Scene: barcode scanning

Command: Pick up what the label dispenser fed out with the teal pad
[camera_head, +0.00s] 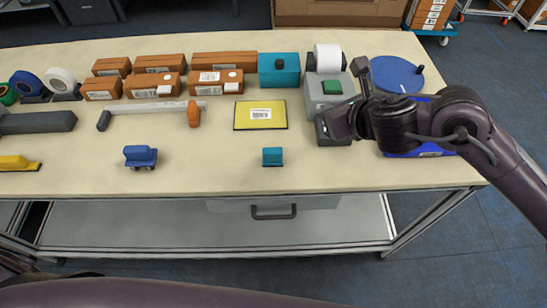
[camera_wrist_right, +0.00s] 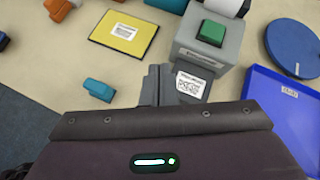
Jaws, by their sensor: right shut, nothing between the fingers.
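The label dispenser (camera_head: 318,96) is a grey box with a green button and a white roll behind it. In the right wrist view, a white label with a printed code (camera_wrist_right: 190,83) shows at the dispenser's low front part. A small teal block (camera_head: 272,157), which looks like the teal pad, sits on the table left of the dispenser; it also shows in the right wrist view (camera_wrist_right: 98,90). My right gripper (camera_head: 338,122) is shut and empty at the dispenser's front, its fingers beside the label. I cannot tell whether they touch it. My left gripper is out of view.
A yellow envelope (camera_head: 260,115) lies left of the dispenser, and a blue tray (camera_head: 437,148) and round blue disc (camera_head: 396,73) are to its right. A teal box (camera_head: 279,70) and brown cartons (camera_head: 216,80) stand behind. The front middle table is mostly clear.

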